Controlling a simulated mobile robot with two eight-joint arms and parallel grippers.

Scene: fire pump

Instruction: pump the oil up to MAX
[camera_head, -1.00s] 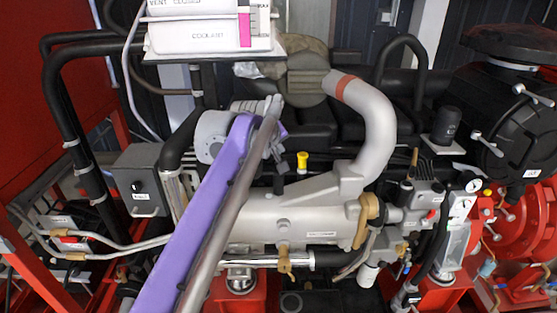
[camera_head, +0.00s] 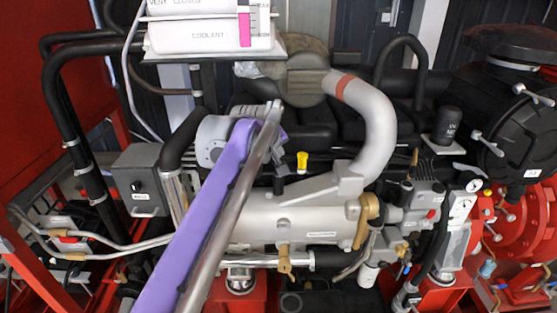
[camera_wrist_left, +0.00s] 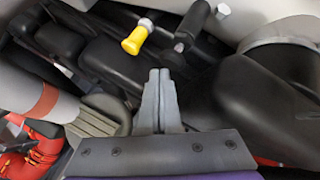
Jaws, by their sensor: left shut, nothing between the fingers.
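My left arm comes in from the bottom left of the head view, and its link covers part of the engine (camera_head: 290,215). My left gripper (camera_wrist_left: 160,75) is shut and empty in the left wrist view, its two grey fingers together. In the head view it is mostly hidden behind the arm's end. A yellow-capped handle (camera_wrist_left: 134,41) lies beyond the fingertips, apart from them; it also shows in the head view (camera_head: 302,159). A black handle (camera_wrist_left: 193,24) is to its right. A white container (camera_head: 210,35) marked COOLANT has a pink level strip (camera_head: 245,25). I cannot identify an oil pump for certain.
A large silver pipe (camera_head: 378,125) with a red band curves right of the arm. A grey control box (camera_head: 140,180), black pipes (camera_head: 60,100) and red framework (camera_head: 40,70) stand left. Gauges (camera_head: 462,205) and a red flanged housing (camera_head: 530,215) are at right.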

